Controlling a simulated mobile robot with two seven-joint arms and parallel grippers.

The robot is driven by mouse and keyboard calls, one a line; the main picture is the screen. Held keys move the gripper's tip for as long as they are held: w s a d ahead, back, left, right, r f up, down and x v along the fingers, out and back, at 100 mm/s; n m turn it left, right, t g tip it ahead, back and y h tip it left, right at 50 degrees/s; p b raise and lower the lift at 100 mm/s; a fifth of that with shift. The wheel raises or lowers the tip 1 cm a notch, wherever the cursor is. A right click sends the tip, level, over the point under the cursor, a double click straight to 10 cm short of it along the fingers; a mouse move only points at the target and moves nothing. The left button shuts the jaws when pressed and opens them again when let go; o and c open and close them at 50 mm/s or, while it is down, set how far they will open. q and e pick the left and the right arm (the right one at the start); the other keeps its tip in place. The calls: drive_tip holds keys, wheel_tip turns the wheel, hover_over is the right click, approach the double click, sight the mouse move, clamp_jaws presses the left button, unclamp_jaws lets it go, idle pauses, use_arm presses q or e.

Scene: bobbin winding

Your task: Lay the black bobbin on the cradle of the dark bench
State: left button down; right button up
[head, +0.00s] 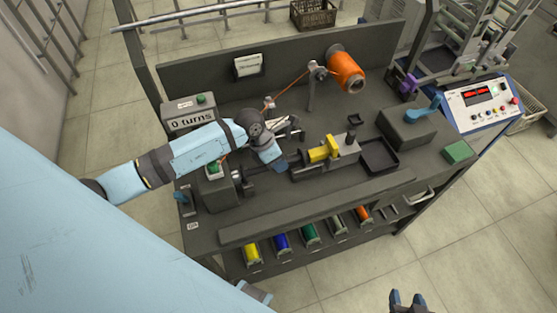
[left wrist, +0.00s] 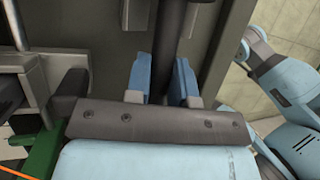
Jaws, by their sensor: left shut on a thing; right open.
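My left gripper (head: 277,165) is over the middle of the dark bench (head: 290,215). In the left wrist view its two blue fingers (left wrist: 164,82) are shut on a dark round bar (left wrist: 169,40); I cannot tell whether this is part of the black bobbin. In the head view the arm partly hides what it holds. Dark shaft parts (head: 256,183) lie just left of the gripper. I cannot pick out the cradle for certain. My right gripper (head: 408,302) is open and empty at the bottom edge, clear of the bench.
A yellow-topped fixture (head: 322,152) and an empty black tray (head: 380,156) are right of the left gripper. An orange spool (head: 346,70) feeds a thread at the back. A counter (head: 191,120) reads 0 turns. Several coloured bobbins (head: 311,233) lie on the front shelf.

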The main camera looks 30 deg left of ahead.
use_arm(q)
drive_tip(key=c, duration=1)
unclamp_jaws()
drive_tip(key=shift+a+r, duration=0.1)
drive_tip(key=shift+r, duration=0.05)
drive_tip(key=v, duration=1.1)
drive_tip(key=shift+r+b, duration=0.35)
drive_tip(key=shift+b, duration=0.1)
drive_tip(key=shift+a, duration=0.1)
